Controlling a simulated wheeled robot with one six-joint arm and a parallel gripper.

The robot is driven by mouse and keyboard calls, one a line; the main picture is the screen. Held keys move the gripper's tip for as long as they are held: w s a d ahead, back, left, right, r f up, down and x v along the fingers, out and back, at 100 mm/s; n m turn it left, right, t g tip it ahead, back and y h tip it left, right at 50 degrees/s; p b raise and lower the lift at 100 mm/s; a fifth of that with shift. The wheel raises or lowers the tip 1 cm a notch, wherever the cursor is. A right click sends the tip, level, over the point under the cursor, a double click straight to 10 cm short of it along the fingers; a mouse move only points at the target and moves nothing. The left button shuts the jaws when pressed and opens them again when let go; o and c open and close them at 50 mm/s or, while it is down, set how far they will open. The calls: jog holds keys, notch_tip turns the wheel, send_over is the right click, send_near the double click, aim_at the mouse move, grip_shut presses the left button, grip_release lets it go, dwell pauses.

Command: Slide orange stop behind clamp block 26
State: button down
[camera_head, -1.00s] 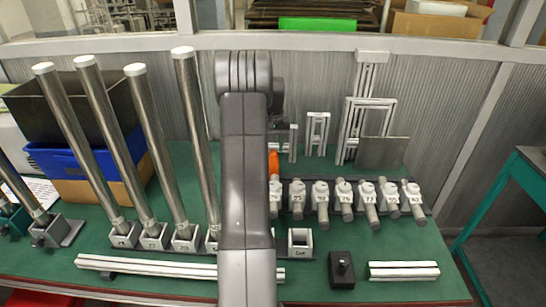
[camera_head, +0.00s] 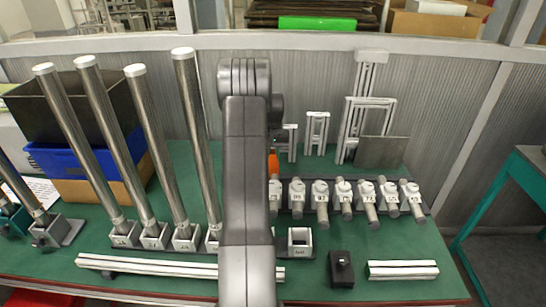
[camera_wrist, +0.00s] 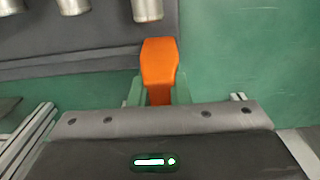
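The orange stop (camera_wrist: 160,62) is in the middle of the wrist view, upright in the picture between the two pale green fingers of my gripper (camera_wrist: 159,90). The fingers lie close against its sides, and its lower end is hidden by my gripper body. Its far end is just below a metal cylinder end (camera_wrist: 147,9) on a dark rail. In the head view a sliver of the orange stop (camera_head: 273,162) shows beside my arm. A row of numbered clamp blocks (camera_head: 320,189) holds short metal cylinders there; I cannot surely read which is 26. My arm hides the row's left end.
Tall metal tubes (camera_head: 149,150) stand in blocks on the left. An empty square block (camera_head: 300,241), a black block (camera_head: 341,269) and aluminium profiles (camera_head: 403,269) lie in front. Frames and a grey plate (camera_head: 381,151) stand behind the row. Green table is clear at right.

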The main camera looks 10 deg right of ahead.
jog(key=shift+d, duration=0.45)
jog(key=c, duration=1.4)
grip_release()
jog(key=shift+o, duration=0.2)
jog(key=shift+r, duration=0.1)
notch_tip(320, 180, up, 14)
jog(key=shift+b, duration=0.4)
jog(key=shift+f, duration=0.25)
notch_tip(320, 180, down, 14)
jog(key=shift+a+p, duration=0.1)
jog(key=shift+p, duration=0.3)
jog(key=shift+w+a+r, duration=0.1)
jog(key=shift+a+r, duration=0.25)
jog(key=shift+r, duration=0.85)
